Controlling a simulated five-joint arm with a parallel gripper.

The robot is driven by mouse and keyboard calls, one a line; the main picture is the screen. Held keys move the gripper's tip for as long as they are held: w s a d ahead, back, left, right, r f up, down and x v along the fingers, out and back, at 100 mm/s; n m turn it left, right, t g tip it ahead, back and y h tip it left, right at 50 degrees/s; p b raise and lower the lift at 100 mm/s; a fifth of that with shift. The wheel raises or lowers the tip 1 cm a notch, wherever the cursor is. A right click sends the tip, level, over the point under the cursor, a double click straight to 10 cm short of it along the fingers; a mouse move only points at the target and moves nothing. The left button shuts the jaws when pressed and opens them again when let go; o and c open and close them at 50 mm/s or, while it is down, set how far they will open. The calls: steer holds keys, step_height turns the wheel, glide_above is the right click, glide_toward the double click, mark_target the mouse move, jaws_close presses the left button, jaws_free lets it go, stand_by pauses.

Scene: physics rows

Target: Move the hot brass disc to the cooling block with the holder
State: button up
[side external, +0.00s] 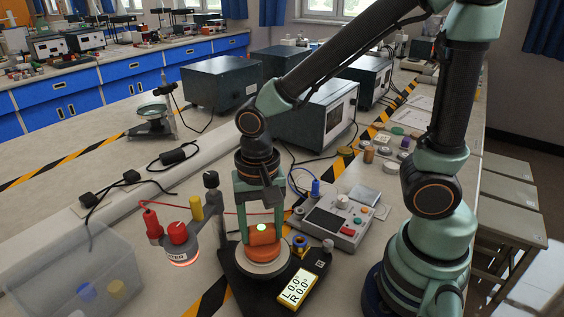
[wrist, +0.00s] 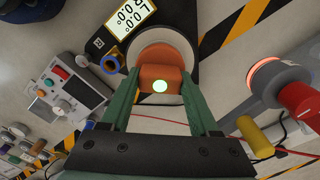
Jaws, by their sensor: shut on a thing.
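My gripper (side external: 262,225) points down with its two green fingers either side of an orange block with a lit pale-green spot (side external: 263,236). The fingers are shut on this block, which looks like the holder; it also shows in the wrist view (wrist: 161,80). The block is over a round white plate (side external: 244,269) on a black base (side external: 235,290). A rounded orange part shows between block and plate. I cannot pick out the brass disc or the cooling block with certainty.
A lit display (side external: 298,287) is on the base's front. A grey control box (side external: 338,222) stands close on the right. A yellow cylinder (side external: 196,208) and a red cable are near the heater. A clear bin (side external: 70,275) is at the left front. Small parts lie behind the control box.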

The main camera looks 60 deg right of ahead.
steer(key=shift+w+r, duration=0.1)
steer(key=shift+r, duration=0.35)
steer(key=shift+r, duration=0.35)
steer(key=s+d, duration=0.1)
steer(key=d, duration=0.5)
steer(key=shift+s, duration=0.15)
stand_by(0.5)
steer(key=s+d+f, duration=0.1)
steer(key=d+f, duration=0.1)
steer(key=d, duration=0.3)
steer(key=shift+s+d+f, duration=0.15)
steer(key=shift+d+f, duration=0.1)
steer(key=shift+d, duration=0.15)
stand_by(0.3)
